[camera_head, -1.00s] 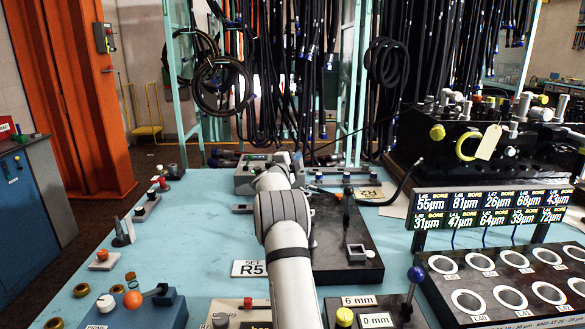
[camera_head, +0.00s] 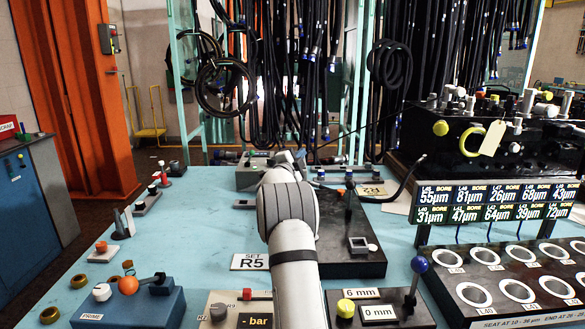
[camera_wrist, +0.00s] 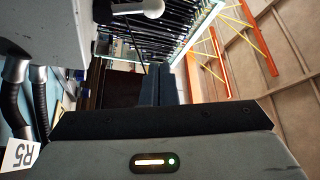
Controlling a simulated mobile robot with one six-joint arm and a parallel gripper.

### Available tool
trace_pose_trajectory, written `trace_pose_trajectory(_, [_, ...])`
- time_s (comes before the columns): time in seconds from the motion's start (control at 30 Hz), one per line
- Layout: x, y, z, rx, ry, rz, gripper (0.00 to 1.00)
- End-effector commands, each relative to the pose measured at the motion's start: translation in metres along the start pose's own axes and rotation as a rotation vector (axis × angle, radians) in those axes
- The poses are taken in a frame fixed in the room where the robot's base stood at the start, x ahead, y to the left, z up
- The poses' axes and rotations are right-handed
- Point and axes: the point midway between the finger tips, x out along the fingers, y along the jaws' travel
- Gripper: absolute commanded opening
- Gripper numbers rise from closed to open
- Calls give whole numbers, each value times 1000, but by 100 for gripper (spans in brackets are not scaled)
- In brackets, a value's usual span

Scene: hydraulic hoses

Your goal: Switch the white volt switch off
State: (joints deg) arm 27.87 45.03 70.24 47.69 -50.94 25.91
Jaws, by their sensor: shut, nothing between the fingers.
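A white rounded knob on a short white stem (camera_wrist: 150,8) sticks out beside a light grey box at the top of the wrist view. It looks like the white switch, but no volt label is readable. My gripper (camera_wrist: 167,80) shows its dark fingers together and empty, apart from the knob and below it in that picture. In the head view, a grey box (camera_head: 250,178) stands at the back of the blue table, partly behind my arm.
A black board with a post (camera_head: 345,235) lies right of my arm. A blue box marked PRIME (camera_head: 150,308) with orange and white knobs stands front left. Bore displays (camera_head: 492,203) and a ring rack stand at right. Hoses (camera_head: 300,80) hang behind.

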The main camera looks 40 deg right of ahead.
Motion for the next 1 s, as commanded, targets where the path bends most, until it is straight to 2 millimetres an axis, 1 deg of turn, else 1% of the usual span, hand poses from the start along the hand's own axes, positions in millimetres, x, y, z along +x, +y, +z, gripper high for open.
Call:
trace_pose_trajectory(0.03, [-10, 1, 0, -2, -1, 0, 0])
trace_pose_trajectory(0.2, [-38, 2, 1, -1, -2, -1, 0])
trace_pose_trajectory(0.3, [-51, 2, 1, 0, -2, -1, 0])
trace_pose_trajectory(0.4, [-58, 2, 1, 0, -3, -1, 0])
trace_pose_trajectory(0.57, [-63, 2, 1, 0, -2, -2, 0])
trace_pose_trajectory(1.0, [-63, 2, 2, 1, -3, -2, 0])
